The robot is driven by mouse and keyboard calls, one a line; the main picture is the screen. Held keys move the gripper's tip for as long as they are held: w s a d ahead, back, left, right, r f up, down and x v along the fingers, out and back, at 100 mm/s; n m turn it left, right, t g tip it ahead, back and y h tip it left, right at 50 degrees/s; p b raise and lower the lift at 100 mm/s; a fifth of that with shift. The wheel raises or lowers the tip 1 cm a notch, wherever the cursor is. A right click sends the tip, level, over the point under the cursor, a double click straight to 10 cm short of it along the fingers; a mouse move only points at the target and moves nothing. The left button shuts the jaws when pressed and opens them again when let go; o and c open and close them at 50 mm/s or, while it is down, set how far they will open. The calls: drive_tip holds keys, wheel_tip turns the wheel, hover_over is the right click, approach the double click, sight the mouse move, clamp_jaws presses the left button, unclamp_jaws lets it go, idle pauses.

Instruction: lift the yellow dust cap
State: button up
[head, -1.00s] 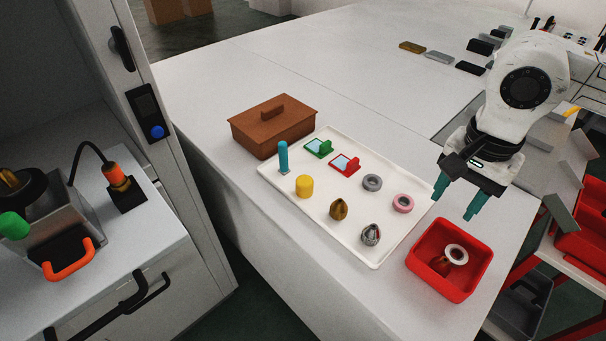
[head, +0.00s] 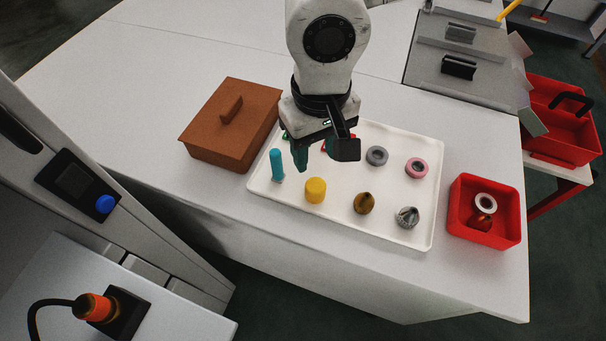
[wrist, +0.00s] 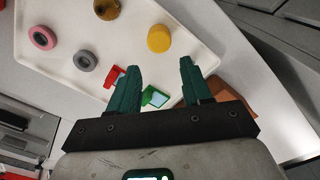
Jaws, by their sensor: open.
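The yellow dust cap (head: 315,190) is a short upright cylinder on the white tray (head: 285,197), toward the tray's front left. My gripper (head: 318,158) is above the back part of the tray, behind the cap in the head view. In the wrist view the cap (wrist: 159,39) lies beyond the fingertips, ahead and roughly central. My gripper's teal fingers (wrist: 158,78) are apart with nothing between them. The gripper does not touch the cap, which shows fully in both views.
A blue peg (head: 277,165) stands left of the cap. A brown lidded box (head: 228,125) stands left, a red bin (head: 484,240) right.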

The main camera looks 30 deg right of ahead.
hover_over(316, 185)
drive_tip(key=f, duration=0.5)
drive_tip(key=shift+w+a, duration=0.1)
drive_tip(key=shift+w, duration=0.15)
drive_tip(key=shift+s+f+p, duration=0.15)
drive_tip(key=shift+f+p, duration=0.35)
drive_tip(key=shift+f, duration=0.95)
drive_tip(key=shift+s+f+p, duration=0.1)
drive_tip(key=shift+f+p, duration=0.35)
drive_tip(key=shift+f, duration=0.95)
drive_tip(key=c, duration=0.6)
drive_tip(key=shift+r, duration=0.1)
